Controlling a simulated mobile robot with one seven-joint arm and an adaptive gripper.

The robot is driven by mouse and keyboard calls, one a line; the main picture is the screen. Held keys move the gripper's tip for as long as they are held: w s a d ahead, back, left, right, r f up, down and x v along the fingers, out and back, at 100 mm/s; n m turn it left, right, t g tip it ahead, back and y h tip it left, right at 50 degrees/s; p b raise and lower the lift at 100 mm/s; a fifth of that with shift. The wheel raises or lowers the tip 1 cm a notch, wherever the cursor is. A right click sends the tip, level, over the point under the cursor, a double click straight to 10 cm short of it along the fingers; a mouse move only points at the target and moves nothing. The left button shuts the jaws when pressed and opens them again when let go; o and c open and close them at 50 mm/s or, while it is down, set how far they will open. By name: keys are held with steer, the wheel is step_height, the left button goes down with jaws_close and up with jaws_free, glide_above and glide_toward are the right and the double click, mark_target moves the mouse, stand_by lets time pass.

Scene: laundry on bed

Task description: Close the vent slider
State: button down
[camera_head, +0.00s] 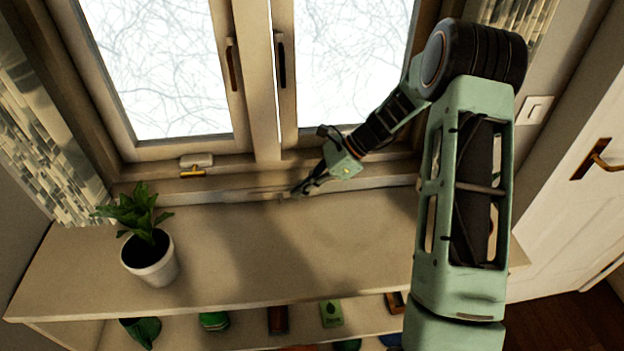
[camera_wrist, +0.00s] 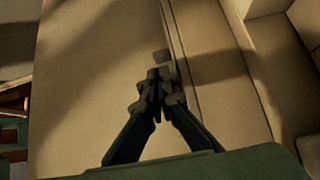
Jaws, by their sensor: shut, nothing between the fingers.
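My gripper (camera_head: 298,190) is shut and empty, low over the back of the shelf top, in front of the window frame. In the wrist view its dark fingertips (camera_wrist: 160,76) are together. A small greyish tab (camera_wrist: 161,56), which looks like the vent slider, is just beyond the fingertips, beside a long narrow strip. I cannot tell whether the fingers touch it. In the head view a thin strip (camera_head: 262,195) that looks like the vent runs along the foot of the window, left of my fingertips. The slider's exact position along it is unclear.
A potted plant (camera_head: 150,257) stands on the shelf top (camera_head: 300,255) at the left. Window handles (camera_head: 231,65) are higher up. A door (camera_head: 580,185) is at the right. The middle shelf top is clear.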

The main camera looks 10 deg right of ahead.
mark_target(281, 198)
steer(key=shift+x, duration=1.25)
steer(key=a, duration=0.5)
steer(key=shift+a, duration=0.65)
steer(key=shift+r, duration=0.1)
